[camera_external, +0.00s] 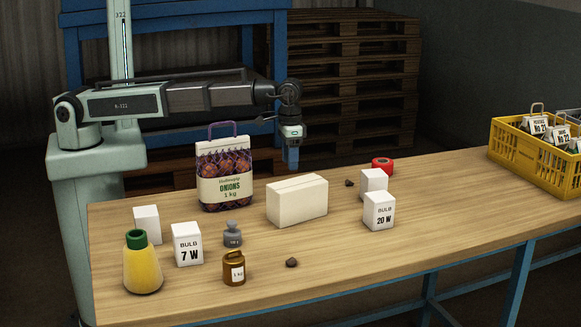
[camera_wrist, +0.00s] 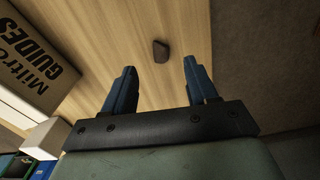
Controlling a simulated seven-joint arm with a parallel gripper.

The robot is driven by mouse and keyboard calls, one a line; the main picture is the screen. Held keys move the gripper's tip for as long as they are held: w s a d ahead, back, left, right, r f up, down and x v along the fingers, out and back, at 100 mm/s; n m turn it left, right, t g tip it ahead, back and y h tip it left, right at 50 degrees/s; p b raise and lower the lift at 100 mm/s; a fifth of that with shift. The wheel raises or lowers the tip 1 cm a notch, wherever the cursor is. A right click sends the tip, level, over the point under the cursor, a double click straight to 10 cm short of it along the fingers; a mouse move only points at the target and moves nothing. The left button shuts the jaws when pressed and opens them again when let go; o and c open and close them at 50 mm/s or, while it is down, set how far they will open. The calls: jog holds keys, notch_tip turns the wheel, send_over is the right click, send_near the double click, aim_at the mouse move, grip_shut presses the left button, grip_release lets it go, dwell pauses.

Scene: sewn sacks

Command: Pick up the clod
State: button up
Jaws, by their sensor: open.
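Two small dark brown lumps that look like clods lie on the wooden table in the external view. One clod (camera_external: 349,183) is right of the white box, near the red roll. The other clod (camera_external: 291,263) is near the front edge. My gripper (camera_external: 292,168) hangs above the far side of the table, left of the rear clod. In the wrist view the open, empty fingers (camera_wrist: 159,65) point towards a dark lump (camera_wrist: 160,51), which shows between and beyond the fingertips, apart from them. I cannot tell for sure which lump it is.
A white box (camera_external: 297,201), a bag of onions (camera_external: 225,174), bulb boxes (camera_external: 379,211), a yellow flask (camera_external: 142,264), weights (camera_external: 234,268) and a red roll (camera_external: 382,163) stand on the table. A yellow crate (camera_external: 522,160) is at right. A lettered box (camera_wrist: 38,60) lies left in the wrist view.

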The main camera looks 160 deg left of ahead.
jog(key=shift+f, duration=3)
jog(key=shift+c, duration=0.3)
grip_shut()
